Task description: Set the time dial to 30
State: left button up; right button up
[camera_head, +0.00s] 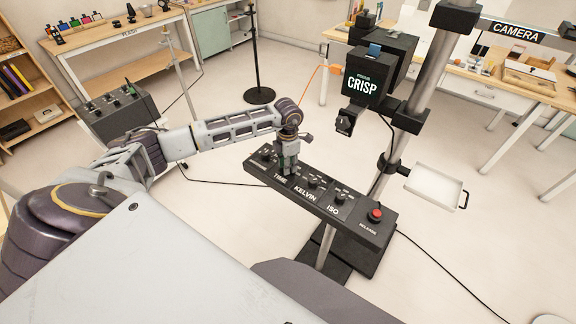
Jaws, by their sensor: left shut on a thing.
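A black control panel (352,213) is mounted on a stand in the middle of the view. It carries a row of knobs labelled TIME, KELVIN and ISO, and a red release button (375,214) at its right end. My left gripper (288,168) points down onto the panel at the knob above the TIME label (280,178). It is shut on that time dial, which the fingers mostly hide. The dial's pointer and numbers cannot be read. My right gripper is not in view.
A black camera box marked CRISP (362,85) hangs on a grey column (421,85) behind the panel. A white tray (433,186) sticks out to the right. A grey box with knobs (120,115) stands at the left. Cables lie on the open floor.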

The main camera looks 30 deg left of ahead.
pick_arm(q)
jog(key=n+b, duration=0.1)
jog(key=n, duration=0.4)
jog(key=shift+n+b, duration=0.3)
jog(key=shift+n, duration=1.5)
jog(key=o, duration=1)
jog(key=shift+o, duration=0.2)
notch_tip(320, 180, up, 12)
